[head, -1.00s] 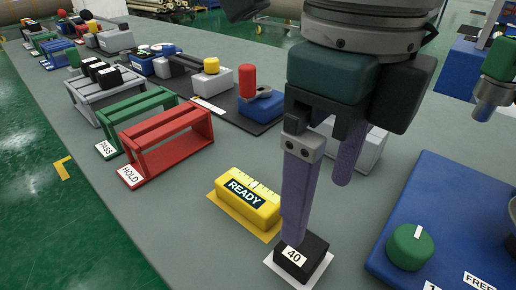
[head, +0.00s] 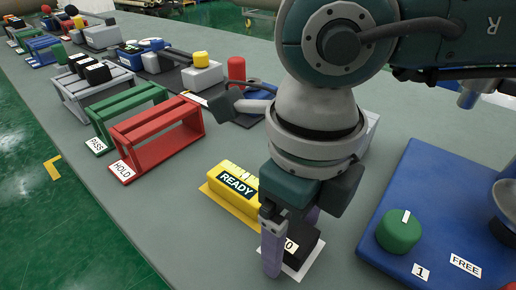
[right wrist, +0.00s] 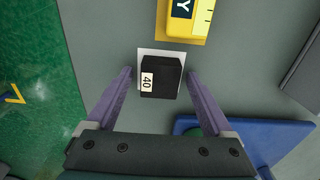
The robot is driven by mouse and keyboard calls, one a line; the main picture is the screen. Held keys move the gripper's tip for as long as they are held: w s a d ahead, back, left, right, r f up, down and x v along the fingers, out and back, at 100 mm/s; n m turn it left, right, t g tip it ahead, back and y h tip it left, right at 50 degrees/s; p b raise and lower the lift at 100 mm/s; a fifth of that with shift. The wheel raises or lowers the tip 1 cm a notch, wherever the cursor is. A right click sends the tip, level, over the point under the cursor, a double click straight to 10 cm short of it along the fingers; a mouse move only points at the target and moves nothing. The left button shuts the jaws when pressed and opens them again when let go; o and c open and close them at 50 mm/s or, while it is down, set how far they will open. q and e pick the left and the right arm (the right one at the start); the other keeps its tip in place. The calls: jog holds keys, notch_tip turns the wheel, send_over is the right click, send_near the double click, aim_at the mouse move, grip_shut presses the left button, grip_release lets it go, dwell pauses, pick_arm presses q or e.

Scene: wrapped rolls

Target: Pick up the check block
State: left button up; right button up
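The check block is a small black block with a white "40" label. It sits on a white square on the grey table. In the right wrist view the block (right wrist: 163,77) lies between the two purple fingers of my right gripper (right wrist: 157,88), with a gap on each side. In the head view the block (head: 305,242) is partly hidden behind my right gripper (head: 290,243). The right gripper is open, low over the table, with its fingers on either side of the block. My left gripper is not in view.
A yellow READY block (head: 235,190) on a yellow pad stands close beside the check block. A blue panel (head: 440,220) with a green knob (head: 399,231) is to the right. Red HOLD (head: 158,140) and green PASS (head: 128,112) racks stand to the left.

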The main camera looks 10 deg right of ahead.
grip_shut()
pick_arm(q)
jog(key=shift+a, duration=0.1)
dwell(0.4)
